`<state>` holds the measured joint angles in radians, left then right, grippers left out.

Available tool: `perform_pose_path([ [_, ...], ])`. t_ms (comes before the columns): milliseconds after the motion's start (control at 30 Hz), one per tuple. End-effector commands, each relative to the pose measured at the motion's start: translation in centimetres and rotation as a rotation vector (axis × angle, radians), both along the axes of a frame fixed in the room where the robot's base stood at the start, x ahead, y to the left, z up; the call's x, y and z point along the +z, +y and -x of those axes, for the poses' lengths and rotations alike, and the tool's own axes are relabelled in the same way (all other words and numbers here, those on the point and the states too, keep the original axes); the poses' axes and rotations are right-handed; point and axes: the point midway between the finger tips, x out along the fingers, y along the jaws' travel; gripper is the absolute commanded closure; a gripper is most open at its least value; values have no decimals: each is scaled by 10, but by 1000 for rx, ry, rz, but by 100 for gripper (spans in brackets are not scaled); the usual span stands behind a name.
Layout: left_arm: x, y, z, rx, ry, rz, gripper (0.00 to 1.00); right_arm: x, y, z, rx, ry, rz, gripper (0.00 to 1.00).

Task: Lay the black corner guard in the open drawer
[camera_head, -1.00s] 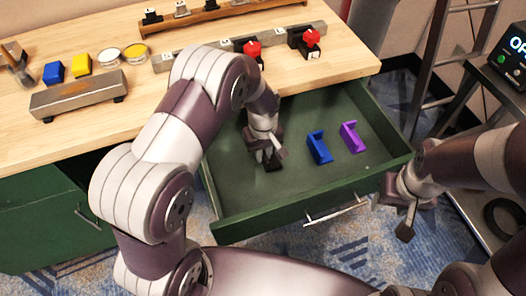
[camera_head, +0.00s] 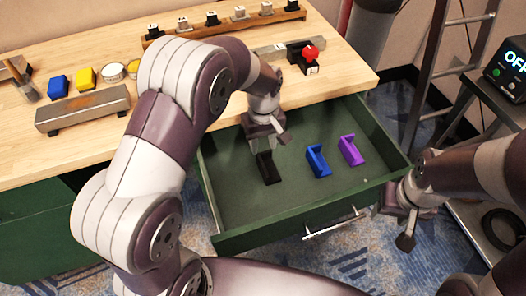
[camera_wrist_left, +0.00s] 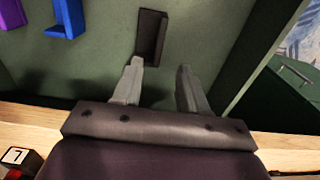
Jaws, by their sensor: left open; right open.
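The black corner guard (camera_head: 267,168) lies on the floor of the open drawer (camera_head: 240,203), in its left part. In the left wrist view the corner guard (camera_wrist_left: 151,37) lies beyond my fingertips, apart from them. My left gripper (camera_head: 265,132) is over the drawer, just behind and above the guard; its two fingers (camera_wrist_left: 158,82) are spread with nothing between them. My right gripper (camera_head: 405,222) is outside the drawer, off its front right corner, open and empty.
A blue corner guard (camera_head: 318,161) and a purple one (camera_head: 350,150) lie in the drawer, right of the black one. The worktop (camera_head: 95,150) behind carries a grey bar (camera_head: 82,109), blue and yellow blocks, tins and a red-knobbed part (camera_head: 309,56). Bare drawer floor lies in front.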

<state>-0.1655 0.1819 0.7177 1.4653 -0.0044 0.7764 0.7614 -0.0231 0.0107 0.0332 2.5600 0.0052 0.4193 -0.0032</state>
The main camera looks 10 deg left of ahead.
Motion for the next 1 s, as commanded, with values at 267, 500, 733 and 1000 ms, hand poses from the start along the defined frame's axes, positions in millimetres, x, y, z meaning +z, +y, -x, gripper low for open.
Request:
perform_pose_path([
  [267, 37, 32, 57, -273, -55, 1, 58, 1, 0, 0, 0, 0, 0, 51],
  [500, 46, 56, 138, -578, -114, -26, 58, 1, 0, 0, 0, 0, 0, 51],
  [733, 45, 58, 148, -616, -116, -29, 58, 1, 0, 0, 0, 0, 0, 51],
  [1000, 45, 58, 148, -615, -115, -30, 58, 1, 0, 0, 0, 0, 0, 51],
])
